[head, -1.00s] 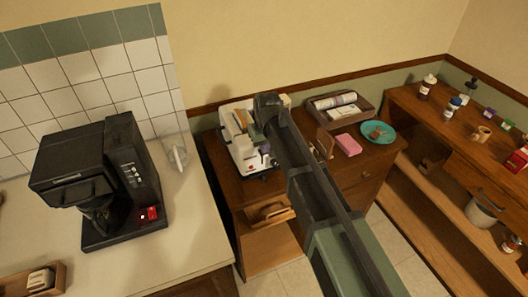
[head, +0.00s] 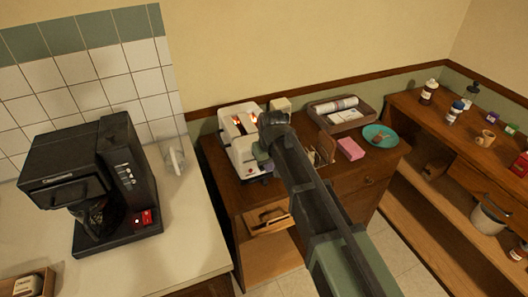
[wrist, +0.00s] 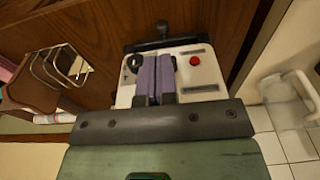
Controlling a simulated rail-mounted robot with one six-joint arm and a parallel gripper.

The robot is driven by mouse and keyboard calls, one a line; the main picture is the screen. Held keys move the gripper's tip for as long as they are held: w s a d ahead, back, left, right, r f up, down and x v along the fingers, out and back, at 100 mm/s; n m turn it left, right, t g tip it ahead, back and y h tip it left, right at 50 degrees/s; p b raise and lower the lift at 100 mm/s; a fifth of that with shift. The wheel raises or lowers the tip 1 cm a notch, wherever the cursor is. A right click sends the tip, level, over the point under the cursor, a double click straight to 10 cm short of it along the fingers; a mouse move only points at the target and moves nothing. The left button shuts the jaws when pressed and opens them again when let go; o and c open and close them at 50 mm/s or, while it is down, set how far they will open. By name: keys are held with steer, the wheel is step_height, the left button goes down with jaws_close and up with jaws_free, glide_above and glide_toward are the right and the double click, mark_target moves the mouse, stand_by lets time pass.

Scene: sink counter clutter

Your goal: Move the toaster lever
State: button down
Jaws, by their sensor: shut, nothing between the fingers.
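The white toaster (head: 240,138) stands on the wooden cabinet in the head view, with both slots glowing orange. In the wrist view its control face (wrist: 210,77) shows a red button and a dark round knob. The black toaster lever (wrist: 163,34) sticks out at the far edge of that face, by the wooden top. My gripper (wrist: 154,63) is shut and empty, its purple fingers in front of the face and short of the lever in the picture. I cannot tell whether the fingertips touch the toaster. My arm hides most of the gripper in the head view.
A black coffee maker (head: 92,185) stands on the left counter. Right of the toaster are a tray (head: 342,113), a pink block (head: 350,148) and a teal plate (head: 380,136). The wrist view shows a wire rack (wrist: 60,66) and a clear jug (wrist: 288,100).

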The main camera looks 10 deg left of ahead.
steer(key=shift+w, duration=0.1)
step_height(320, 180, up, 11)
steer(key=p, duration=1)
steer(key=shift+s+d+f+p, duration=0.15)
steer(key=shift+s+d+p, duration=0.2)
steer(key=shift+s, duration=0.1)
